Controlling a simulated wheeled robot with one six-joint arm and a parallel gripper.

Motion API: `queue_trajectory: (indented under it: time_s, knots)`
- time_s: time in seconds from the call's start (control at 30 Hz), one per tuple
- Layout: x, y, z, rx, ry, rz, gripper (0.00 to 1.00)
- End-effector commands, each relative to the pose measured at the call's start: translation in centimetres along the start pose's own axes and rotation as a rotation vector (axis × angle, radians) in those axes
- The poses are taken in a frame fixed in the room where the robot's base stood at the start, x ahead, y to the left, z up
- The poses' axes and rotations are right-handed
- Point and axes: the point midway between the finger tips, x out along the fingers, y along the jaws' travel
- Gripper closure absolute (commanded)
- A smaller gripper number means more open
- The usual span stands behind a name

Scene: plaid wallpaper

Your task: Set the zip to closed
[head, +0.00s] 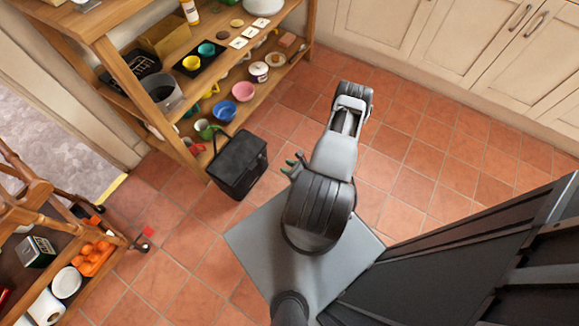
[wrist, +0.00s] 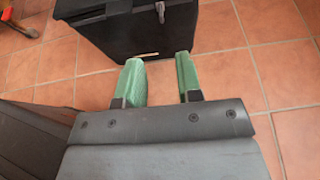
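A black box-shaped bag (head: 240,165) stands on the tiled floor beside the shelf in the head view. In the wrist view the black bag (wrist: 105,38) fills the top middle, and a small grey metal piece that looks like a zip pull (wrist: 160,12) hangs on it. I cannot tell how far the zip is open. My gripper (wrist: 159,78) has two green fingers, apart with bare floor between them, just short of the bag. In the head view my gripper (head: 292,162) is right of the bag, partly hidden by my arm.
A wooden shelf (head: 208,120) with bowls, cups and cards stands behind and left of the bag. A wooden cart (head: 35,205) with oranges is at the left. Pale cabinets (head: 445,40) line the back. The tiled floor (head: 420,150) at right is clear.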

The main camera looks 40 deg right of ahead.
Motion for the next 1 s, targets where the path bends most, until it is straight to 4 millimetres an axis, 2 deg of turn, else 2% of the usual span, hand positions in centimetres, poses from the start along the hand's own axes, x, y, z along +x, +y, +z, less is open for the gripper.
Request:
queue_trajectory:
  time_s: [0.13,0.47,0.57,0.67,0.77,0.83,0.9,1.0]
  knots:
    - [-0.8,0.0,0.0,0.0,0.0,0.0,0.67]
    - [-1.0,0.0,0.0,0.0,0.0,0.0,0.67]
    - [-0.9,0.1,0.0,-0.002,0.0,0.004,0.74]
    - [0.1,-0.2,0.7,-0.045,-0.006,0.034,0.83]
    - [3.1,-2.5,3.6,-0.286,-0.064,0.166,0.93]
    - [5.0,-3.3,5.4,-0.606,-0.107,0.316,1.0]
    - [6.5,-4.2,6.8,-0.999,-0.162,0.469,1.0]
    - [7.6,-5.8,7.8,-1.51,-0.253,0.65,1.0]
